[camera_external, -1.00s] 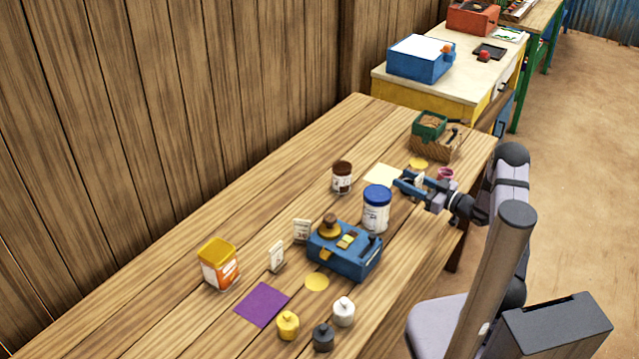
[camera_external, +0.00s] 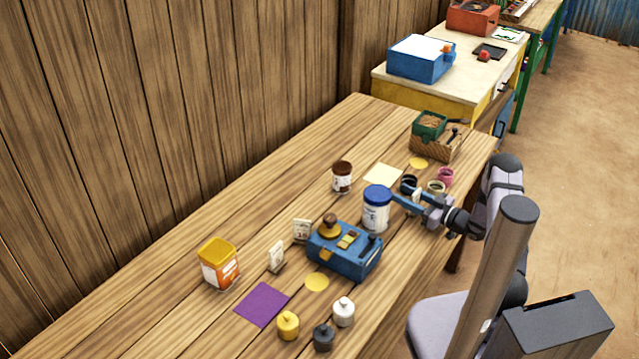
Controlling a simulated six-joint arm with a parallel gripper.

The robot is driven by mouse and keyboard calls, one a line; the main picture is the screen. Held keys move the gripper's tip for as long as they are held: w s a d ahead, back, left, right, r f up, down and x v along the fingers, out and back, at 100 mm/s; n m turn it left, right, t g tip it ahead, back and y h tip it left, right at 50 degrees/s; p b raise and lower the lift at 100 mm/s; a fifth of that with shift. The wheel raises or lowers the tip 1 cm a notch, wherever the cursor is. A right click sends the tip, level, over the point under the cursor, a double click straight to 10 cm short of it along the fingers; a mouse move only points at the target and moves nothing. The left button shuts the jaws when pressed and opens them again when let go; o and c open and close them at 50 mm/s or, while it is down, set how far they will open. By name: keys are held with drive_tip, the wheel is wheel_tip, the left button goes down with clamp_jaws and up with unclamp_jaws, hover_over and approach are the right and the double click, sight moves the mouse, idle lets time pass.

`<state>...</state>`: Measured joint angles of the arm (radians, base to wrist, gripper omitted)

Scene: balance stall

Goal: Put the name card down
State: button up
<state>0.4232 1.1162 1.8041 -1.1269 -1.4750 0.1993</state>
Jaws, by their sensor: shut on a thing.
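My gripper (camera_external: 408,203) is low over the right part of the wooden table, just right of the white tub with a blue lid (camera_external: 376,212). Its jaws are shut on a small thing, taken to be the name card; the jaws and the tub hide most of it. Two other small white cards stand upright on the table: one (camera_external: 302,231) behind the left end of the blue box (camera_external: 345,252), one (camera_external: 277,257) further left.
Small pots, dark (camera_external: 408,184), olive (camera_external: 436,187) and pink (camera_external: 445,175), stand just behind my gripper. The left rear table is clear.

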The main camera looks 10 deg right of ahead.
sight(416, 202)
drive_tip(key=shift+f, duration=0.2)
drive_tip(key=o, duration=1.1)
drive_tip(key=shift+c, duration=0.2)
drive_tip(key=b+v, duration=0.2)
drive_tip(key=v, duration=0.4)
drive_tip(key=shift+w+f, duration=0.1)
drive_tip(key=shift+f, duration=0.1)
drive_tip(key=shift+o, duration=0.3)
drive_tip(key=shift+s+d+b, duration=0.35)
drive_tip(key=shift+s+d, duration=0.05)
drive_tip(key=shift+s, duration=0.2)
